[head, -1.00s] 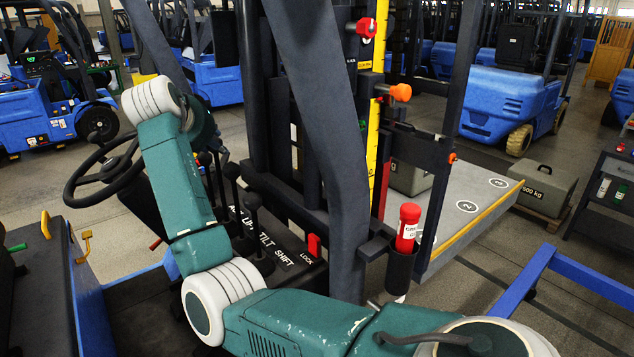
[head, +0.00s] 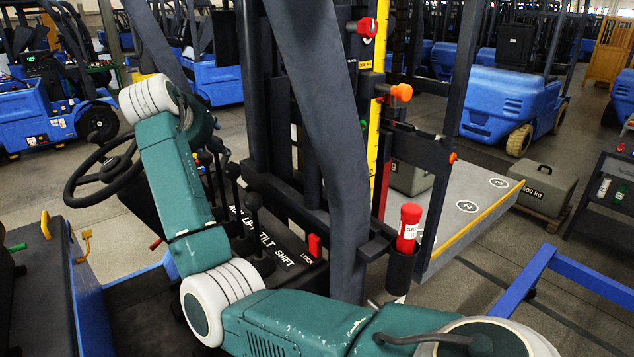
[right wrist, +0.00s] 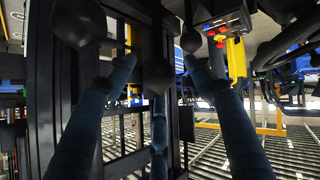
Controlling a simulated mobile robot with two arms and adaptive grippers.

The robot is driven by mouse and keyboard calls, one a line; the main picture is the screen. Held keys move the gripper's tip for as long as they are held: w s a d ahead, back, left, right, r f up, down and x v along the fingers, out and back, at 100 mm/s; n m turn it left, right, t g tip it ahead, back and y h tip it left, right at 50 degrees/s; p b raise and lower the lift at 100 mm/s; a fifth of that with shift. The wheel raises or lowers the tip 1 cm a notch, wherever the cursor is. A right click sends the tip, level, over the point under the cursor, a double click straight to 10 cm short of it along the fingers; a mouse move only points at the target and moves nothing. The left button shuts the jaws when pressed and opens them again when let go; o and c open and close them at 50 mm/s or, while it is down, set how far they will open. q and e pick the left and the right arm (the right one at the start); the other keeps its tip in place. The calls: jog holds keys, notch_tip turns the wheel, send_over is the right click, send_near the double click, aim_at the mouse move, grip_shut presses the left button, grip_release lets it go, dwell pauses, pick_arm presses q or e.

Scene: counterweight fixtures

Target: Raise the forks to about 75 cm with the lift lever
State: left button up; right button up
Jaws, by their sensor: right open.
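The black-knobbed levers (head: 253,201) stand on the console left of the mast. White labels beside them include TILT and SHIFT; the label further left is partly hidden by my arm. My right arm crosses in front and hides its gripper in the head view. In the right wrist view my right gripper (right wrist: 158,64) is open, with one finger on each side of a knobbed lever (right wrist: 158,78). I cannot tell which lever it is, or whether it touches. The yellow height scale (head: 377,140) runs up the mast; its figures are too small to read. My left gripper is out of view.
A steering wheel (head: 100,170) is at the left. A red LOCK switch (head: 314,245) is beside the levers, and a red-capped cylinder (head: 408,226) sits in a holder. A grey platform (head: 470,205) and a 500 kg weight (head: 542,190) are at the right. Other knobs (right wrist: 190,41) stand close to the fingers.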

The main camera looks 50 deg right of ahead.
jog(key=v, duration=0.9)
jog(key=shift+s+a, duration=0.2)
dwell(0.6)
